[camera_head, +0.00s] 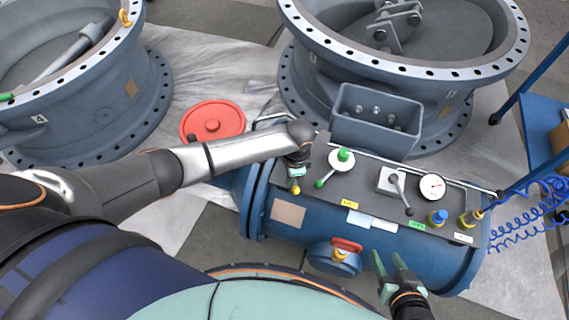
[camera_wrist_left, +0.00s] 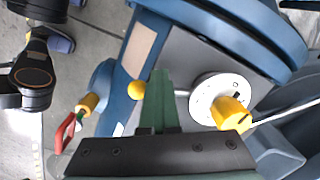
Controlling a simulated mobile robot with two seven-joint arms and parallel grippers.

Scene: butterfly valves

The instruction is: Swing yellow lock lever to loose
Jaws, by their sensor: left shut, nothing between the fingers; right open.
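The yellow lock lever shows in the left wrist view as a yellow hub (camera_wrist_left: 230,112) on a white round dial (camera_wrist_left: 207,92), with a thin rod running to a yellow ball (camera_wrist_left: 137,88). In the head view the yellow ball (camera_head: 295,189) shows just below my left gripper (camera_head: 297,170), which hides the hub. My left gripper (camera_wrist_left: 158,78) is shut and empty. Its green fingers lie across the rod in the picture, between ball and dial; I cannot tell if they touch. My right gripper (camera_head: 387,257) is open and empty in front of the blue cylinder.
The panel (camera_head: 375,215) on the blue cylinder also carries a green lever (camera_head: 342,157), a grey lever (camera_head: 397,181), a gauge (camera_head: 432,186) and a blue knob (camera_head: 437,216). A red handle (camera_head: 346,245) is on the front. Large valve bodies (camera_head: 400,75) stand behind.

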